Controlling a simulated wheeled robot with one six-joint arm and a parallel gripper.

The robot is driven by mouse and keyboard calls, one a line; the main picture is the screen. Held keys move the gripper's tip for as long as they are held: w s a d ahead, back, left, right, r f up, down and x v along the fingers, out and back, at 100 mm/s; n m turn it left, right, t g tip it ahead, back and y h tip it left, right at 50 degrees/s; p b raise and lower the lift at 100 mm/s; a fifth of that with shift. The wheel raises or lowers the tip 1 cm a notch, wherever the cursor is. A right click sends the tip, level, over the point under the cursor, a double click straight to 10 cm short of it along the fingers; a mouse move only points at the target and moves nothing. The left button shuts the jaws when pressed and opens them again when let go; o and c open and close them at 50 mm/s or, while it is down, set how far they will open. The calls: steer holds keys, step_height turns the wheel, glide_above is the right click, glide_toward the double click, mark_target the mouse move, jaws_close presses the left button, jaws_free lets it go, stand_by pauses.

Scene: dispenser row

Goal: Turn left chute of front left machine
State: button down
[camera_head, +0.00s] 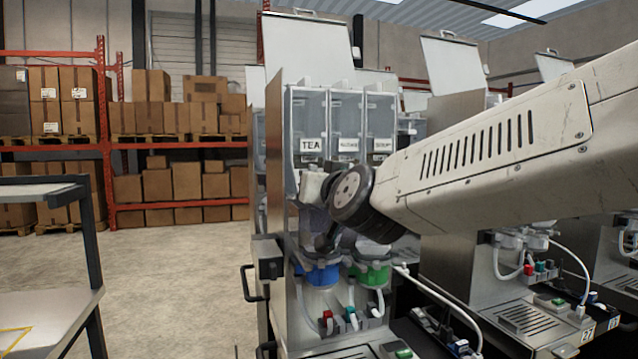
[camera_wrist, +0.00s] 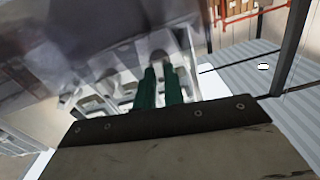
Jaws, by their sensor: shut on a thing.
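The front left machine (camera_head: 275,150) is a steel dispenser with clear canisters, the left one labelled TEA (camera_head: 311,145). My arm reaches in from the right, and its wrist covers part of the machine's front. A pale chute (camera_head: 313,186) shows below the TEA canister, just left of my wrist. In the wrist view, the green fingers of my gripper (camera_wrist: 162,72) are close together at the machine's front. They are shut on the left chute (camera_wrist: 160,57), a small grey-white part at their tips. The chute's exact angle is hard to tell.
Blue (camera_head: 319,274) and green (camera_head: 370,274) parts sit below the chutes. A black box with a handle (camera_head: 268,262) sticks out from the machine's left side. A metal cart (camera_head: 45,300) stands at far left, with open floor between. More machines (camera_head: 480,262) stand to the right.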

steer(key=shift+n, duration=0.6)
steer(key=c, duration=1.5)
jaws_free()
steer(key=v, duration=0.8)
steer(key=shift+w, duration=0.1)
